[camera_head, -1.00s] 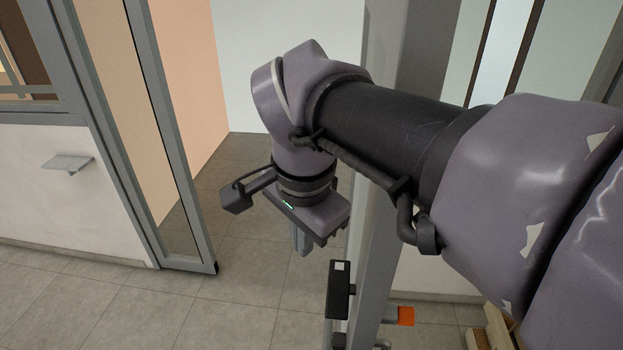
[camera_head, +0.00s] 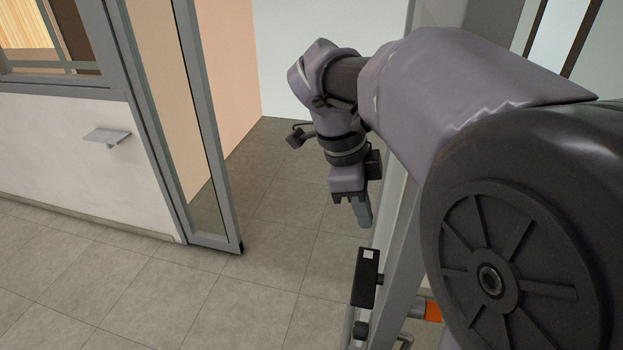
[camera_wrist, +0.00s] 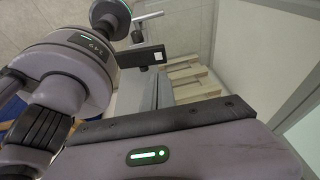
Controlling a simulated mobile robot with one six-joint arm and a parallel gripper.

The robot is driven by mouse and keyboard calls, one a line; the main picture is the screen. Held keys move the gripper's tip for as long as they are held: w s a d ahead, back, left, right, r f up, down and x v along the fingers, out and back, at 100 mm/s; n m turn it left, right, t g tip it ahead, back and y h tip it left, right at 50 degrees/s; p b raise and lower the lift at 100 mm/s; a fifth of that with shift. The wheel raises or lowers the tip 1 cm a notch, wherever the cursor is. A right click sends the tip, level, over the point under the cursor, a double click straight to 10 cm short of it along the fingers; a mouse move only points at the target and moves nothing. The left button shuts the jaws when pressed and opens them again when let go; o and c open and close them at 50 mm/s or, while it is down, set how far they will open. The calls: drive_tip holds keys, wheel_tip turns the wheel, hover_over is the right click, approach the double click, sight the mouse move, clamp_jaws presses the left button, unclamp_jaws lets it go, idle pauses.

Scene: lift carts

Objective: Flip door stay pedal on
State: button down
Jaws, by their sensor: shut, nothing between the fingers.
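A grey-framed glass door (camera_head: 183,110) stands at the left of the doorway in the head view. A small dark part (camera_head: 240,249) sits at its bottom outer corner by the floor; it is too small to tell whether it is the door stay pedal or how it is set. My gripper (camera_head: 363,214) points down, shut and empty, to the right of the door and well above the floor, apart from the door. Its grey fingers (camera_wrist: 158,92) also show in the wrist view. No pedal can be made out in the wrist view.
A grey post stands close to the right of my gripper. A black box with a white square (camera_head: 366,276) is just below it. A small shelf (camera_head: 107,136) juts from the left wall. Wooden slats (camera_wrist: 190,80) show in the wrist view. The tiled floor at left is clear.

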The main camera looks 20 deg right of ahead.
sight(370, 252)
drive_tip(key=x, duration=0.5)
drive_tip(key=w+x, duration=0.1)
drive_tip(key=x, duration=0.2)
drive_tip(key=shift+a+f, duration=0.25)
drive_tip(key=shift+w+d+g+y+p, duration=0.25)
drive_tip(key=shift+g+p, duration=0.25)
drive_tip(key=shift+p, duration=0.35)
drive_tip(key=f+b, duration=0.1)
drive_tip(key=b, duration=0.1)
drive_tip(key=w+f+b, duration=0.1)
drive_tip(key=shift+w+d+f+b, duration=0.1)
drive_tip(key=shift+d+f+b, duration=0.2)
drive_tip(key=shift+b, duration=0.1)
